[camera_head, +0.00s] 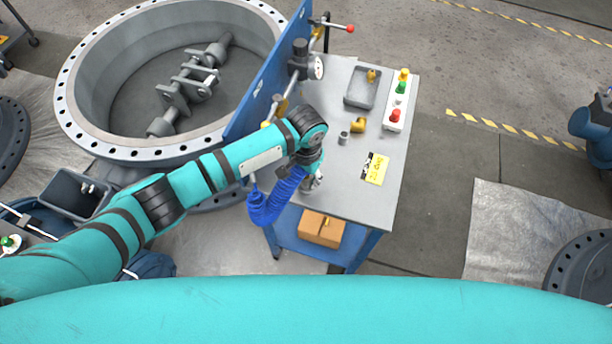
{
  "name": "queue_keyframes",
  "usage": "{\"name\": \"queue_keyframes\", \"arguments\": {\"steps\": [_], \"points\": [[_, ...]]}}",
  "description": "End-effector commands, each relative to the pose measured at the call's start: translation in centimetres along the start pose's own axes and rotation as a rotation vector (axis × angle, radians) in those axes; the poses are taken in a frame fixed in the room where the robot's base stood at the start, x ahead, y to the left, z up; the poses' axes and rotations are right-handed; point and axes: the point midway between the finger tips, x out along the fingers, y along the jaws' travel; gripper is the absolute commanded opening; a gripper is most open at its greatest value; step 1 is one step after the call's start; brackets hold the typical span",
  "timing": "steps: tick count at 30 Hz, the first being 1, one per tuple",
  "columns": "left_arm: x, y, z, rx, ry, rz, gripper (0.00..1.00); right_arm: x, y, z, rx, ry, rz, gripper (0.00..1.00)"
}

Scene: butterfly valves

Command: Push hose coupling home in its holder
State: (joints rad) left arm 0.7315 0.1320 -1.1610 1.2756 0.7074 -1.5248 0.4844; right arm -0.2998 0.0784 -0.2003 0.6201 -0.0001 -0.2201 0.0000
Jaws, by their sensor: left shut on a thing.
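My left arm reaches in from the left over the near end of the grey bench top (385,205). My left gripper (312,182) points down under its wrist, close to the bench's left edge, and is mostly hidden by the arm. It is shut at the end of a blue corrugated hose (266,205), where the coupling sits. The coupling and its holder are too small and covered to make out, so I cannot tell how far one is in the other. The hose loops down beside the bench. My right gripper is out of view.
A blue panel (268,75) with a gauge (318,67) stands along the bench's left edge. A grey tray (361,88), a yellow elbow fitting (358,125), a grey ring (343,138) and a button box (392,124) occupy the far half.

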Motion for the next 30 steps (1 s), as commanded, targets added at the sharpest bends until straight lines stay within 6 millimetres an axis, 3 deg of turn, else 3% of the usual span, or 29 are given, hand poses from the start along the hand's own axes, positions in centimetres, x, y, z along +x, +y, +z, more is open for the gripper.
{"name": "queue_keyframes", "arguments": {"steps": [13,14,15,20,26,30], "points": [[0.49,-0.01,0.09,0.0,-0.002,-0.001,0.02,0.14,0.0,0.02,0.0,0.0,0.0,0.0],[0.49,-0.01,0.09,0.0,-0.002,-0.001,0.31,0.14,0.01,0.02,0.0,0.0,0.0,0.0],[0.49,-0.01,0.09,0.0,-0.003,-0.001,0.36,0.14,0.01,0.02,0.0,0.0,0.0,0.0],[0.47,-0.01,0.09,0.0,-0.002,0.0,0.57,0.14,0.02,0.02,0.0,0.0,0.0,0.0],[0.5,-0.02,0.11,0.0,-0.003,-0.001,0.58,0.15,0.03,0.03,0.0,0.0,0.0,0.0],[0.49,-0.02,0.1,0.0,-0.003,-0.001,0.77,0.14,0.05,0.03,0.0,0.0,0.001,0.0]]}}
